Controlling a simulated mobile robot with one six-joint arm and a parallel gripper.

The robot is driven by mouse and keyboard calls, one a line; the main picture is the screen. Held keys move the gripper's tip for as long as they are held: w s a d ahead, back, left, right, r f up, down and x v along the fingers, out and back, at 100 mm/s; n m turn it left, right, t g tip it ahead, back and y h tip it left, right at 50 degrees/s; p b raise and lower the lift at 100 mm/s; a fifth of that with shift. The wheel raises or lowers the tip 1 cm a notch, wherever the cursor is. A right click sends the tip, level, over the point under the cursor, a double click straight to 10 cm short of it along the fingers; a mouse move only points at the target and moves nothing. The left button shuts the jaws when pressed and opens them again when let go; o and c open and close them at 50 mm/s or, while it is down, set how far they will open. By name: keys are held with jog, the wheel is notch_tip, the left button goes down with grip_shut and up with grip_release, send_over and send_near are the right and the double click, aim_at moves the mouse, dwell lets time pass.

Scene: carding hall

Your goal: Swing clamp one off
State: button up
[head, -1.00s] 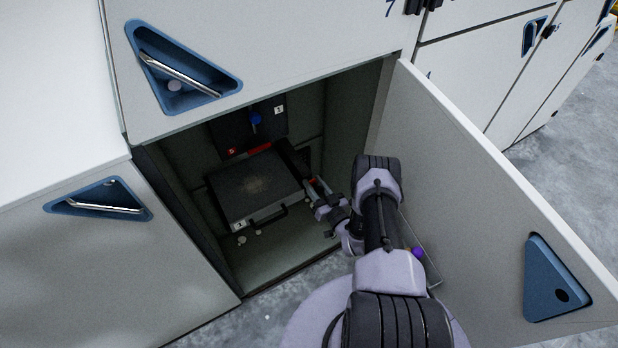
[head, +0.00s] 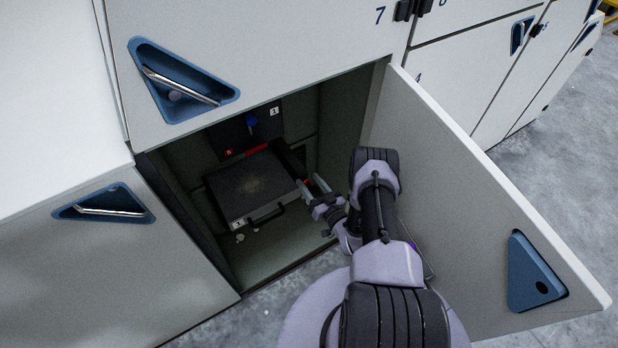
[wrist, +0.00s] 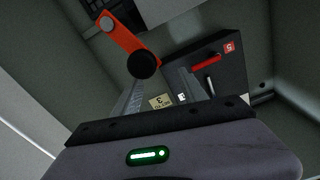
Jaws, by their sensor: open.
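In the wrist view an orange-red lever arm (wrist: 120,36) with a round black knob (wrist: 143,64) stands just ahead of my gripper (wrist: 160,88). I take it for a clamp, but no number on it is readable. The two grey fingers are apart, with the knob near the gap; contact cannot be told. In the head view my gripper (head: 312,187) is inside the open compartment, at the right side of a dark flat-topped box (head: 245,188) with a front handle and a white tag. A red bar (head: 257,149) lies along the box's back edge.
A dark panel with a red label (wrist: 229,48) and a red handle (wrist: 205,62) is behind. A pale tag (wrist: 160,101) shows beyond the fingers. The open door (head: 480,190) stands close to my arm's right. The cabinet wall bounds the left.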

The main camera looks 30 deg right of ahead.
jog(key=s+a+r+p, duration=0.1)
jog(key=s+a+p, duration=0.3)
jog(key=s, duration=0.9)
jog(key=shift+a+r, duration=0.1)
jog(key=shift+r, duration=0.05)
